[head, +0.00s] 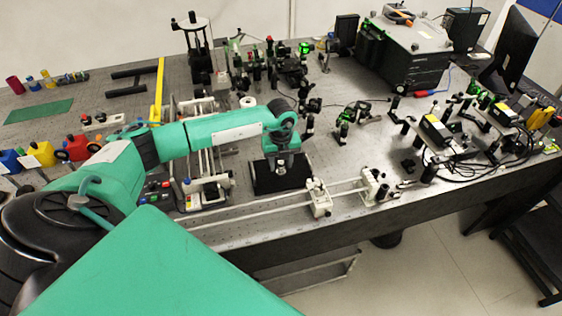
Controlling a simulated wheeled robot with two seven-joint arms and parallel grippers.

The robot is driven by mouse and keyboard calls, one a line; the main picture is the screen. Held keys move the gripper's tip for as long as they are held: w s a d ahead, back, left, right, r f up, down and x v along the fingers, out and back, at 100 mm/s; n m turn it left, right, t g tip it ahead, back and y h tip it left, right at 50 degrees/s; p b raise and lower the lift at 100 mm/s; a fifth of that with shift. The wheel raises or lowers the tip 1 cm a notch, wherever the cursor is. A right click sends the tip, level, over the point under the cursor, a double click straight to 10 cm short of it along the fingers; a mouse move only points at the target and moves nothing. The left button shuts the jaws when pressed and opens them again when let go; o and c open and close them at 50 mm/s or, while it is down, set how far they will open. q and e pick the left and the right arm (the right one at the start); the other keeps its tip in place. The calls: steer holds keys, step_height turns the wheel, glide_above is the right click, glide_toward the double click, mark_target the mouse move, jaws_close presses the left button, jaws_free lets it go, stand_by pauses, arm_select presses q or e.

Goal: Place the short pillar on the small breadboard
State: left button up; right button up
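My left arm reaches across the bench from the left, and my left gripper (281,164) points down near the front edge. A small black plate (266,184), which looks like the small breadboard, lies on the bench directly below and around the gripper. The fingertips are dark against this black plate, so I cannot tell whether they are open or shut, or touching it. I cannot make out the short pillar for certain; it may be hidden by the gripper. My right gripper is not in view.
White rail mounts (319,198) stand just right of the plate along the front edge. Green-lit optics (346,124) stand further right. A large black instrument box (412,57) is at the back.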

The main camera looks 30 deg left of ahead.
mark_target(281, 162)
arm_select(q)
step_height(281, 162, up, 12)
steer(key=b, duration=0.4)
steer(key=shift+b, duration=0.3)
stand_by(0.4)
